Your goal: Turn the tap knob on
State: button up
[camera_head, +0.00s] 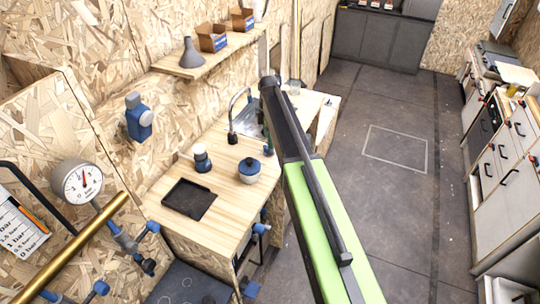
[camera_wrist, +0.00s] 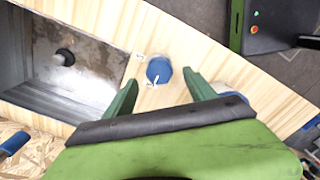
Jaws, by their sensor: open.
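A blue round knob (camera_wrist: 158,70) sits on the wooden counter beside the sink in the wrist view, with small white marks next to it. My gripper (camera_wrist: 160,77) is open, one green finger on each side of the knob in the picture; I cannot tell whether they touch it. The sink basin (camera_wrist: 98,60) with a dark round drain is to the left. In the head view the curved metal tap (camera_head: 236,112) stands on the counter left of my arm. The knob and my fingers cannot be made out there.
On the wooden counter (camera_head: 222,221) are a black tray (camera_head: 189,199), a blue-lidded pot (camera_head: 249,171) and a blue-and-white jar (camera_head: 202,158). A shelf (camera_head: 207,66) with boxes hangs above. The floor (camera_head: 397,110) to the right is clear, with cabinets (camera_head: 497,190) beyond.

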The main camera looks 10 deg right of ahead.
notch_tip(320, 180, down, 4)
jog(key=b, duration=0.3)
jog(key=shift+f, duration=0.25)
jog(key=shift+r, duration=0.1)
jog(key=c, duration=1.4)
